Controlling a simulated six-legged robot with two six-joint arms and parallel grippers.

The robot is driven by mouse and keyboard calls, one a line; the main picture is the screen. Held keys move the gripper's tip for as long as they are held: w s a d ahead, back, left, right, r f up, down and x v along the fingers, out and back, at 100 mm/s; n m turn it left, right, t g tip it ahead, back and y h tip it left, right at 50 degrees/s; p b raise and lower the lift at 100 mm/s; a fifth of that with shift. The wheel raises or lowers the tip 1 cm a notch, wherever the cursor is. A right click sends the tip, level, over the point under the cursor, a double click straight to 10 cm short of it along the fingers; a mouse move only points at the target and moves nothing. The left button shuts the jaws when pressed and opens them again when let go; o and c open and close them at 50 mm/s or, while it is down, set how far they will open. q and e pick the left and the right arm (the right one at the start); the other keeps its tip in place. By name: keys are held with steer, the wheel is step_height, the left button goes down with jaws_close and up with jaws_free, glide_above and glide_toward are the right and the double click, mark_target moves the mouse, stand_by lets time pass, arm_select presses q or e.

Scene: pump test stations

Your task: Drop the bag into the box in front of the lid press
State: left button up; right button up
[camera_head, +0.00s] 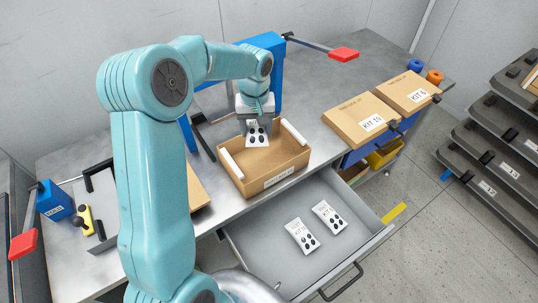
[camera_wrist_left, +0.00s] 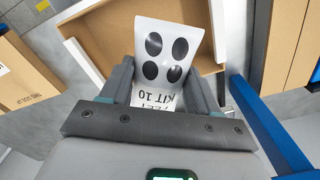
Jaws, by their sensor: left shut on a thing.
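My left gripper (camera_head: 257,119) points down over the back part of an open cardboard box (camera_head: 290,163). It is shut on a white bag (camera_head: 257,138) with black oval spots. In the left wrist view the bag (camera_wrist_left: 168,52) hangs between the fingers (camera_wrist_left: 165,88) and reads "KIT 10". Behind it the box's brown inside (camera_wrist_left: 108,38) shows. The box has white strips along two sides and a label on its front. It stands in front of the blue lid press (camera_head: 268,45), which has a red-ended lever. My right gripper is not in view.
An open grey drawer (camera_head: 268,245) below the bench holds two similar white bags (camera_head: 301,236) (camera_head: 329,217). Closed kit boxes (camera_head: 358,115) (camera_head: 407,92) stand at the right. A cardboard piece (camera_head: 197,190) lies left of the box. A dark rack (camera_head: 490,150) stands at far right.

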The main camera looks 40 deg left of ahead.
arm_select(q)
steer(key=shift+d, duration=0.1)
steer(key=shift+w+f, duration=0.2)
steer(key=shift+f, duration=0.2)
step_height(320, 180, down, 5)
steer(key=b, duration=0.4)
steer(key=shift+s+f, duration=0.1)
steer(key=shift+s, duration=0.05)
steer(key=o, duration=1)
steer(key=shift+o, duration=1.1)
steer(key=shift+f, duration=0.1)
